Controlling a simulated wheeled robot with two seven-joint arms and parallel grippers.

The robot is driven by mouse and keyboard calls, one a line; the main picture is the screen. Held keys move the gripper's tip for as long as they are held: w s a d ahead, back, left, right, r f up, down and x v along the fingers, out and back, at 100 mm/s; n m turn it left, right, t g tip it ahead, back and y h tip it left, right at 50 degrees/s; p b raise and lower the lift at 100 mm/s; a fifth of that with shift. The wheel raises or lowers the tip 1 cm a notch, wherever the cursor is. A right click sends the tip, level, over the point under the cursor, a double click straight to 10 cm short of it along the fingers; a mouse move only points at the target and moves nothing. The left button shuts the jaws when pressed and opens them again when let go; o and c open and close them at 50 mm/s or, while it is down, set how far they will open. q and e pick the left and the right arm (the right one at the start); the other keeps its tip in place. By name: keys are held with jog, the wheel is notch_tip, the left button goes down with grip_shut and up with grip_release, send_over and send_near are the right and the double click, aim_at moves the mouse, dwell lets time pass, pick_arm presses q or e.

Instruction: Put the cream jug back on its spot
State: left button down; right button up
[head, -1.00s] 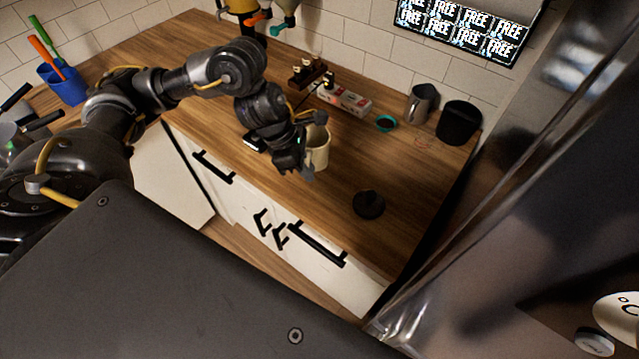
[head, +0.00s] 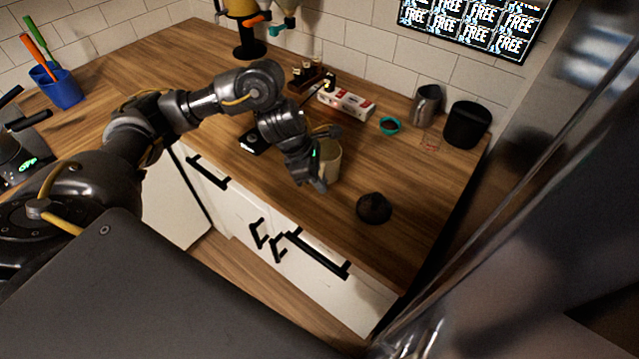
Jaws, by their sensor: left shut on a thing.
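The cream jug (head: 331,160) is a pale cream cup-shaped vessel over the middle of the wooden counter. My left gripper (head: 322,158) is shut on it, with one finger on the far side and one on the near side. The gripper hides the jug's left part. The jug looks upright, but I cannot tell whether its base touches the counter. A thin red outline (head: 430,144) is marked on the counter near the back right. My right gripper is not in view.
A dark round tamper-like object (head: 374,208) stands right of the jug near the front edge. A steel pitcher (head: 426,105), a black container (head: 466,125), a teal-rimmed ring (head: 390,126) and a white-red box (head: 346,104) stand behind. Counter between is clear.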

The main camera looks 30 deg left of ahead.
pick_arm(q)
jog(key=c, duration=1.4)
grip_release()
jog(key=shift+r, duration=0.2)
jog(key=b+v, duration=0.1)
jog(key=v, duration=1.1)
jog(key=shift+s, duration=0.1)
